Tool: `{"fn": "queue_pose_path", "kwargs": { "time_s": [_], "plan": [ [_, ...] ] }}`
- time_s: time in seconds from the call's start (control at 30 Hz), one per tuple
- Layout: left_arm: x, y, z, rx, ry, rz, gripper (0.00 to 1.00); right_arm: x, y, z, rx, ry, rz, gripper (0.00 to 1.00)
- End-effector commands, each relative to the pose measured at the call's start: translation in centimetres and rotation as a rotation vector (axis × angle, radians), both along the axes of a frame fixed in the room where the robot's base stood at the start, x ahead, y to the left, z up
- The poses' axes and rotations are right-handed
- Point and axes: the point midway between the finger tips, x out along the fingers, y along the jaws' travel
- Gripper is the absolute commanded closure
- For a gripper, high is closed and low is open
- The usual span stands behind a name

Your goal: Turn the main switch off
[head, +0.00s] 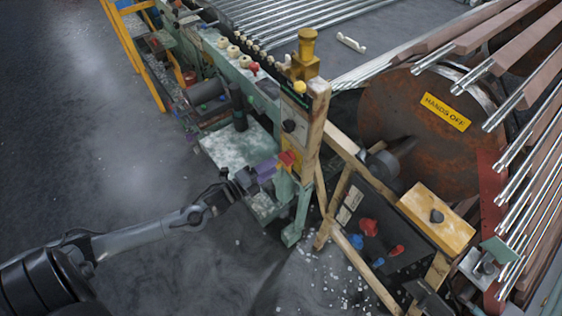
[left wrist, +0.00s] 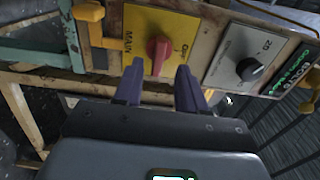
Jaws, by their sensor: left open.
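The main switch is a red knob (left wrist: 158,50) on a yellow plate (left wrist: 178,28) marked MAIN, in the left wrist view. Its handle looks roughly upright in that picture. In the head view the red knob (head: 287,158) shows on the front of the post, partly covered by my gripper. My left gripper (head: 272,168) is open in front of it. In the left wrist view its two purple fingers (left wrist: 158,75) point at the knob, one to each side. I cannot tell whether they touch it. My right gripper is not in view.
A black knob (left wrist: 248,68) on a grey plate sits right of the switch. A yellow beacon (head: 306,45) tops the post. A rusty drum (head: 395,110) marked HANDS OFF and a sloped panel with red and blue knobs (head: 368,227) stand right. Open floor (head: 110,150) lies left.

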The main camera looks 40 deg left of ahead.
Motion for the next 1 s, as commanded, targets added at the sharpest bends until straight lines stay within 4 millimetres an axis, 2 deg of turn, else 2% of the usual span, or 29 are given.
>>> {"fn": "queue_pose_path", "kwargs": {
  "time_s": [0.1, 0.3, 0.5, 0.77, 1.0],
  "plan": [
    [1.9, -0.4, -0.1, -0.001, -0.002, 0.001, 0.6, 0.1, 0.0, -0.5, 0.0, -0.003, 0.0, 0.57],
    [3.9, -0.8, -0.1, -0.001, 0.0, 0.001, 0.6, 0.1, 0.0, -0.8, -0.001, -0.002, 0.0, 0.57],
    [4.7, -1.1, -0.1, -0.001, 0.001, -0.001, 0.6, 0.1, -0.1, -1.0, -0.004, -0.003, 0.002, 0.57],
    [4.7, -1.1, -0.1, -0.001, 0.002, -0.001, 0.6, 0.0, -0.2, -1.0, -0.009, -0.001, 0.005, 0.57],
    [4.7, -1.1, -0.1, -0.001, 0.002, 0.0, 0.96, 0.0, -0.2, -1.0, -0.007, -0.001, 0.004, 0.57]
  ]
}}
